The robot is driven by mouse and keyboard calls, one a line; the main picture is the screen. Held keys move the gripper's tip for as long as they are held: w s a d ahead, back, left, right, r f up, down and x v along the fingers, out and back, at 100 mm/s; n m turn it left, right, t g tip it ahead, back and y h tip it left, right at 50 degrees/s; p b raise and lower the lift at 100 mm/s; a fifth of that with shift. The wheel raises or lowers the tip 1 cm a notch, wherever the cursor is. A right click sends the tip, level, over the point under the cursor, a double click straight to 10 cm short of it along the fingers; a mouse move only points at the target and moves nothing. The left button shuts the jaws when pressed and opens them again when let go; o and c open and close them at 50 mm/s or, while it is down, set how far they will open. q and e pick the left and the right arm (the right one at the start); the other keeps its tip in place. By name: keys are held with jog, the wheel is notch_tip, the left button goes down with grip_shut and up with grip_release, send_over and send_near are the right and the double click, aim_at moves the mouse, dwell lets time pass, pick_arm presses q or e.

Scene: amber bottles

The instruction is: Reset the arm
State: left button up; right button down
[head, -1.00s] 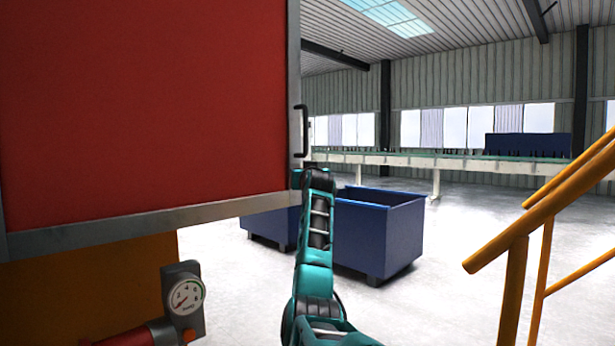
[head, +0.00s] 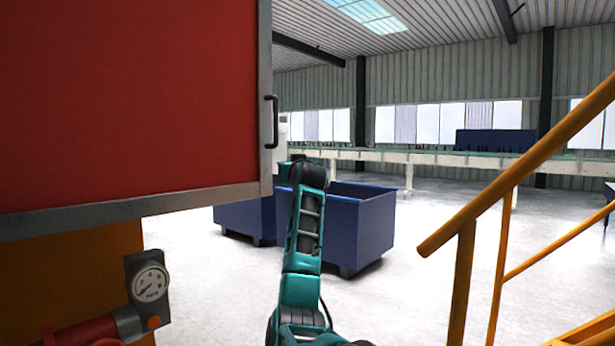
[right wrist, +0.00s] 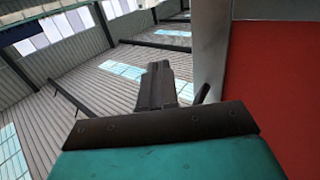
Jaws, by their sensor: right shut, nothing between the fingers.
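My right arm, teal and black, rises from the bottom middle of the head view; its gripper cannot be made out there. In the right wrist view my right gripper (right wrist: 160,85) shows as dark fingers closed together, with nothing between them. It points up toward the ceiling, beside the red panel. My left arm and gripper are in neither view.
A large red panel (head: 130,100) with a metal frame and black handle fills the left. A pressure gauge (head: 150,284) sits below it. Blue bins (head: 355,228) stand on the floor behind my arm. A yellow railing (head: 520,165) rises at right; pale floor lies between.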

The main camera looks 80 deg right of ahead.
aim_at(253, 194)
jog(key=shift+s+a+r+b, duration=0.1)
jog(key=shift+s+a, duration=0.25)
jog(key=shift+s, duration=0.35)
jog(key=shift+s+a+r+b, duration=0.15)
jog(key=shift+s+a, duration=0.2)
jog(key=shift+s, duration=0.35)
jog(key=shift+s+a+f+b, duration=0.1)
jog(key=shift+s+a, duration=0.25)
jog(key=shift+s, duration=0.35)
